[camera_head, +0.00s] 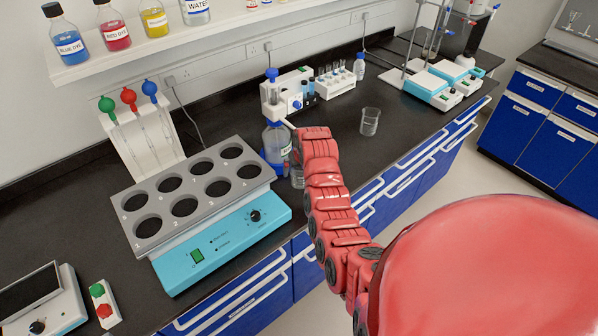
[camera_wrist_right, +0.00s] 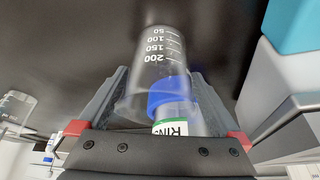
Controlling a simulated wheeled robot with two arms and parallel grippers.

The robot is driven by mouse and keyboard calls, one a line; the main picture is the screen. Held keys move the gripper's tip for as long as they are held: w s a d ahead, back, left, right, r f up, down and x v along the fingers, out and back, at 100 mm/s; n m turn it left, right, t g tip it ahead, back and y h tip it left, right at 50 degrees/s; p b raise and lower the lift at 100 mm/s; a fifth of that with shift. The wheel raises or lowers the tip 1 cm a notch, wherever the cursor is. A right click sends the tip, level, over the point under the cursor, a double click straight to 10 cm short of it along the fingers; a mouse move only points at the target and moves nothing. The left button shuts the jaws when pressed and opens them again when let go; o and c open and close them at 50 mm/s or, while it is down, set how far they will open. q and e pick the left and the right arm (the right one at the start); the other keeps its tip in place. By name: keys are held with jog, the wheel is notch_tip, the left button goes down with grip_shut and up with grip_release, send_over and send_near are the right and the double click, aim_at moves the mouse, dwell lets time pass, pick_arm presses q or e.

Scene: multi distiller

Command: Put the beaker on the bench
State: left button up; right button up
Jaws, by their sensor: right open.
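A clear glass beaker (camera_wrist_right: 155,60) with white volume marks stands between the fingers of my right gripper (camera_wrist_right: 158,80) in the right wrist view. The gripper is open, with a finger on each side of the beaker; I cannot tell whether they touch it. In the head view this beaker (camera_head: 297,178) is at the front of the black bench (camera_head: 350,190), partly hidden by my right arm. It looks to rest on the bench. A second beaker (camera_head: 370,122) stands farther right on the bench. My left gripper is not in view.
A blue-capped rinse bottle (camera_wrist_right: 170,95) is right beside the near beaker. A turquoise block heater with several round wells (camera_head: 215,235) stands left of it. Devices (camera_head: 295,95) stand behind. Bare bench lies between the two beakers.

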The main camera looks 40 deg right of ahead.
jog(key=v, duration=1)
jog(key=shift+w, duration=0.1)
jog(key=shift+s+r, duration=0.35)
jog(key=shift+w, duration=0.1)
